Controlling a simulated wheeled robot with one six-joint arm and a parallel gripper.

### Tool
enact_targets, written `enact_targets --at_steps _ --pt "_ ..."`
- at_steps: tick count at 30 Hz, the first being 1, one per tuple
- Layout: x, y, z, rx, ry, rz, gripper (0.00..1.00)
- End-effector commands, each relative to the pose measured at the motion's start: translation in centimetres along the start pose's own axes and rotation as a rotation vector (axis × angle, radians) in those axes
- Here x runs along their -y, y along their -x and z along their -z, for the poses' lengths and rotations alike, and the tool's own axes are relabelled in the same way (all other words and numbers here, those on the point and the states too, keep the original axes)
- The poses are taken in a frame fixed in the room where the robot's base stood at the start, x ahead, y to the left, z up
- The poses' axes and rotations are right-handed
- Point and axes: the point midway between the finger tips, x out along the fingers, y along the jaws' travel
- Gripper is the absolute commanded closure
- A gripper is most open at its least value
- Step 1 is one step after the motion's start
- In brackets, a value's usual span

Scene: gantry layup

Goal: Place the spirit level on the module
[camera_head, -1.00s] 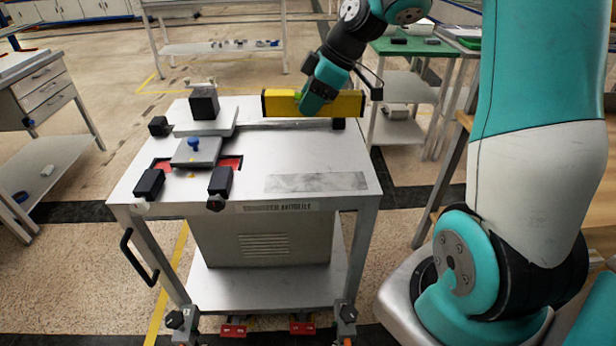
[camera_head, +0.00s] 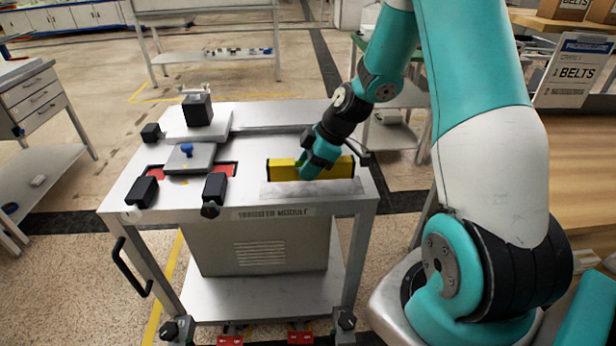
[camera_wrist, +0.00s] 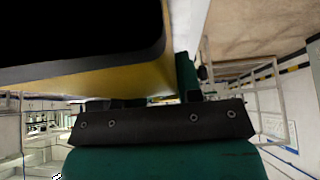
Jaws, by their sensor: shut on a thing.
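The spirit level is a yellow bar with black ends (camera_head: 338,168), over the right part of the module's top. My gripper (camera_head: 308,166) is shut on it near its middle. The module is a grey metal cart with a light top (camera_head: 250,150) and a label on its front edge. The level lies along the back side of a grey strip (camera_head: 312,188) on that top. I cannot tell whether it touches the surface. In the wrist view the level's yellow side and black end (camera_wrist: 90,78) fill the upper left, close to the camera.
On the module's left stand a grey plate with a blue knob (camera_head: 188,156), a raised block with a black cube (camera_head: 197,110), and several black blocks. A wooden bench with a belts sign (camera_head: 573,72) is at the right. The front middle of the module's top is clear.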

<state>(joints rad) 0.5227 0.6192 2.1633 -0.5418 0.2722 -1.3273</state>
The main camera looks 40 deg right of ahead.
Motion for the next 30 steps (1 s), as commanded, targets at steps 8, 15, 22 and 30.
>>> enact_targets --at_steps 8,15,22,30 --pt "0.1 -2.7 -1.4 0.0 0.0 0.002 0.97" --pt "0.1 -2.9 -1.6 0.0 0.0 0.002 0.97" --pt "0.1 -2.8 -1.6 0.0 0.0 0.002 0.42" --pt "0.1 -2.4 -1.3 0.0 0.0 0.002 0.42"
